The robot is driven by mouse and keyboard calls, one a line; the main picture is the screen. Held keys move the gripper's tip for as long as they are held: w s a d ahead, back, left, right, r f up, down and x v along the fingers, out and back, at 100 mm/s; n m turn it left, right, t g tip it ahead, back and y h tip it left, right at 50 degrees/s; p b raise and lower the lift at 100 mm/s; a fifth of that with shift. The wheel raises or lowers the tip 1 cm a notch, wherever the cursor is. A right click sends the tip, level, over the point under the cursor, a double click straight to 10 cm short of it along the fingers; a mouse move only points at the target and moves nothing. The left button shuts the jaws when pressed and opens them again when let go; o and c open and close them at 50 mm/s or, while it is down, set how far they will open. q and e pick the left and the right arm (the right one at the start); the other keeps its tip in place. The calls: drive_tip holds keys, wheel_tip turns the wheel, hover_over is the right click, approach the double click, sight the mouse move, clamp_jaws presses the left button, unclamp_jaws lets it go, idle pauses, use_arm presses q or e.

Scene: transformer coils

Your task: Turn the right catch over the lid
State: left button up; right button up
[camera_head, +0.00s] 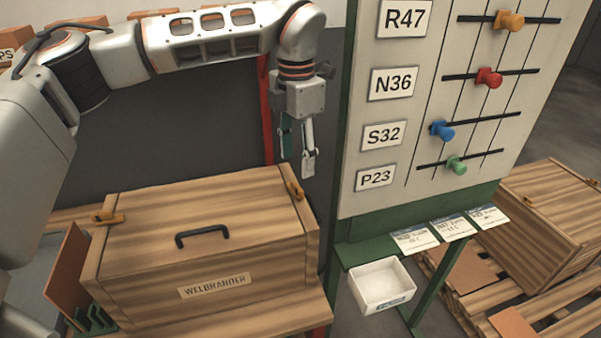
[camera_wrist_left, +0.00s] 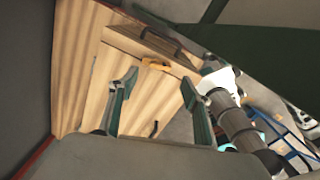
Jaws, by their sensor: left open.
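The wooden crate (camera_head: 140,290) marked WELBRANDER stands at the left, with its flat lid (camera_head: 240,205) on top and a black handle (camera_head: 203,236). The right catch (camera_head: 295,190), a small orange bar, sits at the lid's right edge and looks roughly along that edge; it also shows in the left wrist view (camera_wrist_left: 156,64). The left catch (camera_head: 107,218) lies across the lid's left edge. My left gripper (camera_head: 297,163) is open and empty, pointing down above and behind the right catch, apart from it. In the left wrist view, the catch appears between and beyond the fingertips (camera_wrist_left: 160,82). My right gripper is out of view.
A green-framed board (camera_head: 430,170) with labels and coloured pegs stands close to the right of my left gripper. A white bin (camera_head: 382,287) is below it. Another wooden crate (camera_head: 550,240) is at the right. A red post (camera_head: 266,120) stands behind the crate.

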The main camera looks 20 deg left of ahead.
sight(297, 186)
use_arm(q)
wheel_tip(297, 186, down, 7)
drive_tip(key=shift+s+r, duration=0.1)
drive_tip(key=shift+r, duration=0.05)
drive_tip(key=c, duration=1.1)
